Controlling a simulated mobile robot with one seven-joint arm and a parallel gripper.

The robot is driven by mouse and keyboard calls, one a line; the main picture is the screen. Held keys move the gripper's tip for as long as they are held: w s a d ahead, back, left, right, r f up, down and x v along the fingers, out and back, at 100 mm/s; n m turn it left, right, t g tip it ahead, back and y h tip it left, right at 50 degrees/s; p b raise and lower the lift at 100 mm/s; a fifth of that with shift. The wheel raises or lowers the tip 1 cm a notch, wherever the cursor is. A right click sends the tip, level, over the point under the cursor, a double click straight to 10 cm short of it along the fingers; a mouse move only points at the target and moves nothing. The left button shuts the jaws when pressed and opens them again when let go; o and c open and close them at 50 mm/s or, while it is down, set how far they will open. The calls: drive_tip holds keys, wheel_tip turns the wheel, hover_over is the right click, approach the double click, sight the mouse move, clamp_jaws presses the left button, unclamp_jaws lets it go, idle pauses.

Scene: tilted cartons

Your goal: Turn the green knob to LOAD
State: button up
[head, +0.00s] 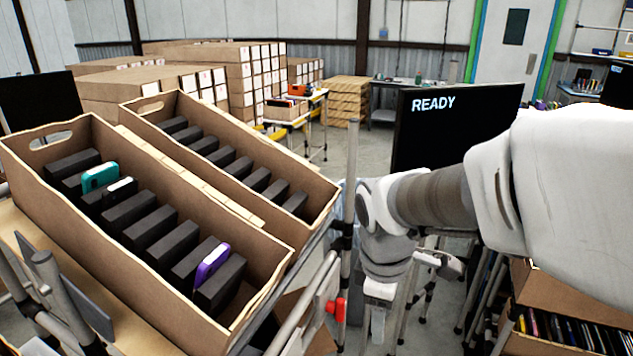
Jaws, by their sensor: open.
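No green knob and no LOAD marking show in the head view. A black screen (455,125) behind my arm reads READY. My white arm comes in from the right, and its wrist bends down in the middle of the picture. My gripper (378,322) points down below the wrist, to the right of the tilted cartons' stand. It is open, with nothing seen between its fingers; the fingertips are small and partly lost against the stand's poles. A red knob-like part (337,308) sits on the stand just left of my gripper.
Two tilted cartons, a near one (60,215) and a far one (245,205), hold black dividers. The near one also holds a teal phone (100,177), a white one (119,187) and a purple one (212,263). Another carton (570,290) with thin items stands lower right.

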drive_tip(key=w+a+f+n+g+y+p, duration=0.1)
drive_tip(key=w+a+f+n+g+p, duration=0.15)
drive_tip(key=a+f+n, duration=0.55)
drive_tip(key=w+a+f+n+g+y+p, duration=0.25)
drive_tip(key=a+f+n, duration=0.35)
drive_tip(key=n, duration=0.4)
drive_tip(key=shift+h, duration=0.35)
drive_tip(key=x, duration=0.8)
drive_tip(key=s+d+x, duration=0.1)
drive_tip(key=x, duration=0.3)
drive_tip(key=shift+a+f+b, duration=0.15)
drive_tip(key=shift+f+b, duration=0.1)
drive_tip(key=shift+b, duration=0.05)
clamp_jaws()
